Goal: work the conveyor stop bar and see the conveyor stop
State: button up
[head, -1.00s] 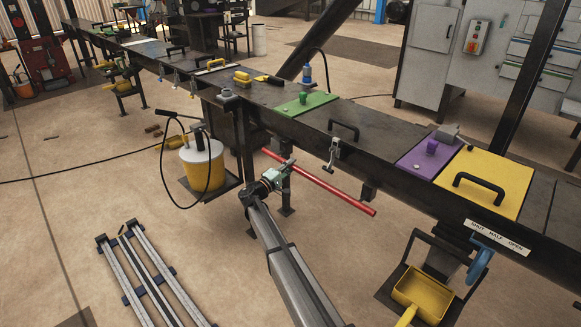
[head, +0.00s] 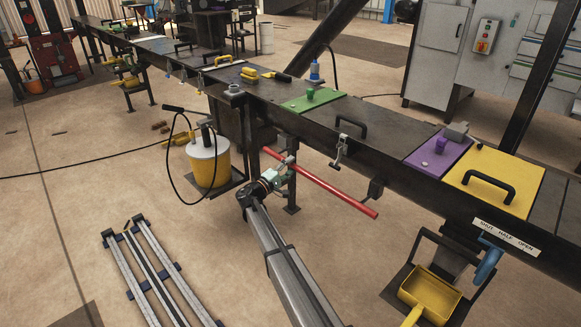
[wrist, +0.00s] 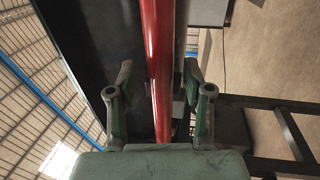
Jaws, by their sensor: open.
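The red stop bar (head: 335,191) runs slantwise along the near side of the dark conveyor frame, below its top edge. My gripper (head: 286,168) is at the bar's left part in the head view. In the wrist view my gripper (wrist: 157,95) is open, with one green-grey finger on each side of the red bar (wrist: 158,60). The bar passes lengthwise between the fingers, with a visible gap on each side. I cannot tell whether the palm touches the bar.
The conveyor bench (head: 385,139) carries a green plate (head: 322,101), a purple plate (head: 440,158) and a yellow plate (head: 520,187). A yellow bucket (head: 208,170) with a hose stands left of my gripper. A yellow scoop (head: 428,292) is at lower right. Open floor lies in front.

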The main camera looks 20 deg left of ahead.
jog(key=v, duration=1.1)
jog(key=shift+s+a, duration=0.15)
jog(key=shift+s, duration=0.2)
jog(key=shift+f, duration=0.1)
